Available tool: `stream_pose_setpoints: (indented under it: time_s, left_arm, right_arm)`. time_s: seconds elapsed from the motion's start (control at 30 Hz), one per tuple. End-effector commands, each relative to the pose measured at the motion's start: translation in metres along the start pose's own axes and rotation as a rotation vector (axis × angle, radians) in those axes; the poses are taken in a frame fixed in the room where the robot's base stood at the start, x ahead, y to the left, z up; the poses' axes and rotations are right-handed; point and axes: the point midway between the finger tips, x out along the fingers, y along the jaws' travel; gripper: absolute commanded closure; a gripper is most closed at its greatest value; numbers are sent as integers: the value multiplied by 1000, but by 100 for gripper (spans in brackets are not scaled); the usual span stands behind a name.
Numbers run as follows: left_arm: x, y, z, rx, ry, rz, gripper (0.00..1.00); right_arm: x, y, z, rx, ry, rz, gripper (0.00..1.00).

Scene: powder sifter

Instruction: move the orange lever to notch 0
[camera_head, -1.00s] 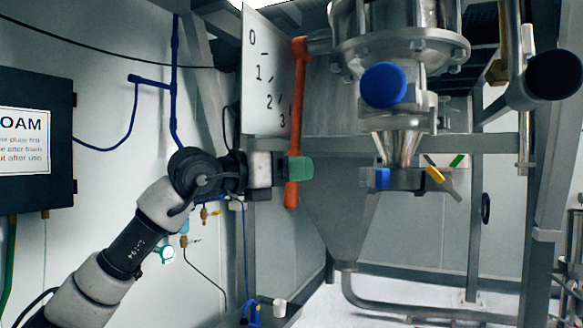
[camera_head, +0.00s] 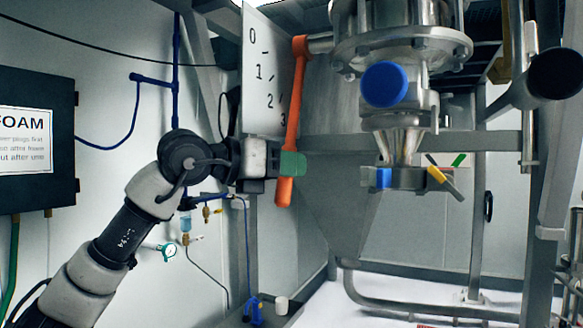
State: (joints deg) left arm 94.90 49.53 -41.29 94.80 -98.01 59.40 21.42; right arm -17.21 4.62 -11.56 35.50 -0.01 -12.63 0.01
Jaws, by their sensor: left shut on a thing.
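The orange lever (camera_head: 293,115) hangs down from its pivot at the top, beside the white notch plate (camera_head: 257,105) marked 0, 1, 2, 3 from top to bottom. The lever is tilted a little, its lower end toward the left, below the mark 3. My left gripper (camera_head: 291,164), with green fingertips, is shut on the lower part of the orange lever, a little above its end. Part of the lever is hidden behind the green fingertips. My right gripper is not in view.
The steel sifter body with a blue round cap (camera_head: 384,84) stands right of the lever. A dark FOAM box (camera_head: 38,140) is on the left wall.

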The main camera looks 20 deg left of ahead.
Motion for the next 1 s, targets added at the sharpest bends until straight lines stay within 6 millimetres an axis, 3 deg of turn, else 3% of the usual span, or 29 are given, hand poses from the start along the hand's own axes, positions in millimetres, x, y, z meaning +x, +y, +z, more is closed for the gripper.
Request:
stream_pose_setpoints:
  time_s: [0.17,0.2,0.33,0.67,0.77,1.0]
  left_arm:
    - [-1,0,1,1,-4,1,100]
    - [-1,0,1,1,-4,1,67]
    - [0,0,1,1,-3,1,47]
    - [-4,1,0,1,-3,1,47]
    - [-15,2,-2,2,-5,4,47]
    - [-64,2,-3,2,-6,3,47]
  right_arm:
    - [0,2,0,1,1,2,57]
    - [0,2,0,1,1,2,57]
    - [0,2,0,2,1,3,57]
    - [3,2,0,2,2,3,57]
    - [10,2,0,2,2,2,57]
    - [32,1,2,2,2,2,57]
